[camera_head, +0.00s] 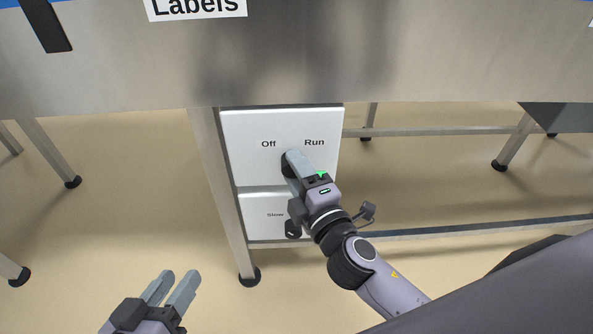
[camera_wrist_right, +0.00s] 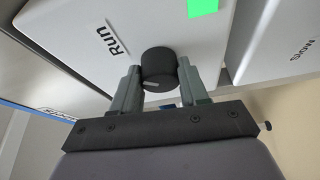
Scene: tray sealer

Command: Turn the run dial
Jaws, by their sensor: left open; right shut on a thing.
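The run dial, a dark round knob (camera_head: 287,165), is on the upper white panel (camera_head: 250,165) between the labels "Off" (camera_head: 268,144) and "Run" (camera_head: 314,142). My right gripper (camera_head: 294,160) is at the dial and hides most of it in the head view. In the right wrist view the dial (camera_wrist_right: 158,66) sits between the two fingers of the right gripper (camera_wrist_right: 160,88), which is shut on it. A pale pointer mark shows on the dial's lower side there, away from the "Run" label (camera_wrist_right: 117,38). My left gripper (camera_head: 175,288) is open and empty, low at the left.
A lower panel (camera_head: 262,213) labelled "Slow" has a second dark knob (camera_head: 292,229), close under my right gripper. A green patch (camera_wrist_right: 202,7) is on the upper panel. A metal tabletop edge (camera_head: 290,75) overhangs the panels, and a metal leg (camera_head: 222,190) stands at their left.

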